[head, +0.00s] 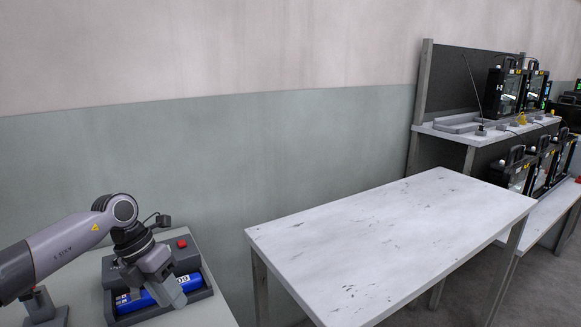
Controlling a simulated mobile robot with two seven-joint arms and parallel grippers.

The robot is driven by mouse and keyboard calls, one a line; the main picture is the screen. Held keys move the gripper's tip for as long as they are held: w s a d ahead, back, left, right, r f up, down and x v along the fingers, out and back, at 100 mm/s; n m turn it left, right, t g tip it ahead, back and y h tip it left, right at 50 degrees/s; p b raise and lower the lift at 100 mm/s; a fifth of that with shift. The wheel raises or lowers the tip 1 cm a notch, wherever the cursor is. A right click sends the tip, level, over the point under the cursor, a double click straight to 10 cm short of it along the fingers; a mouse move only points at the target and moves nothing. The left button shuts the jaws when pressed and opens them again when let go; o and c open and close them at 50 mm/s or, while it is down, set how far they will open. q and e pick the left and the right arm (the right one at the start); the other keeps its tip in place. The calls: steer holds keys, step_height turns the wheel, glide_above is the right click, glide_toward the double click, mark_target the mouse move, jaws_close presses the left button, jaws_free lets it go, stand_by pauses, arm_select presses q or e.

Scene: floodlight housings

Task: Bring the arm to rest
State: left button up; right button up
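My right gripper is not in view.
The fixture, with a red button (182,243), stands on a light table (208,317) at lower left. A bare white table (390,235) fills the middle. A wall (300,140) runs behind.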

arm_select(q)
steer(key=s+d+n+t+h+p, duration=0.1)
steer(key=s+d+n+h, duration=0.2)
steer(key=s+d+h, duration=0.55)
steer(key=s+d+n+t+h+p, duration=0.1)
steer(key=d+n+t+h, duration=0.3)
steer(key=d, duration=0.9)
steer(key=s+a+f+n+t+y+p, duration=0.1)
steer(key=a+f+n+t+y, duration=0.4)
steer(key=n, duration=0.6)
steer(key=s+a+f+n+t+y+p, duration=0.15)
steer(key=a+n+t+y, duration=0.35)
steer(key=n, duration=0.6)
steer(key=s+a+f+n+g+y, duration=0.2)
steer(key=s+a+f+n, duration=0.2)
steer(key=s, duration=0.3)
steer(key=s+a+f+n+g+y, duration=0.2)
steer(key=s+a+f+n, duration=0.2)
steer(key=s+f, duration=0.2)
steer(key=shift+s+f+n, duration=0.4)
steer(key=shift+f, duration=0.35)
